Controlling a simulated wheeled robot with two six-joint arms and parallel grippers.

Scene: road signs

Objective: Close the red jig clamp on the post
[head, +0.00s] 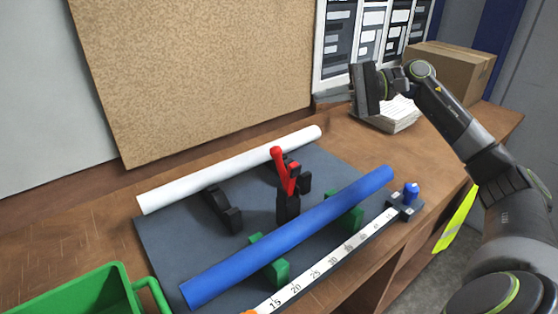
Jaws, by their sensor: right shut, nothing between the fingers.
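The red jig clamp (284,172) stands near the middle of the dark grey mat, with its red lever raised and leaning up to the left. Its black base (287,208) sits on the mat between the white post and the blue post. The white post (232,168) lies along the back, by the black supports. The blue post (290,236) lies in front on green supports. My right gripper (362,90) is shut and empty, raised above the back right of the bench, well apart from the clamp. My left gripper is not in view.
A green crate (140,290) stands at the front left. A measuring rail (330,262) with a blue-knobbed end runs along the front. A paper stack (392,116) and a cardboard box (450,68) stand at the back right. A cork board (190,70) backs the bench.

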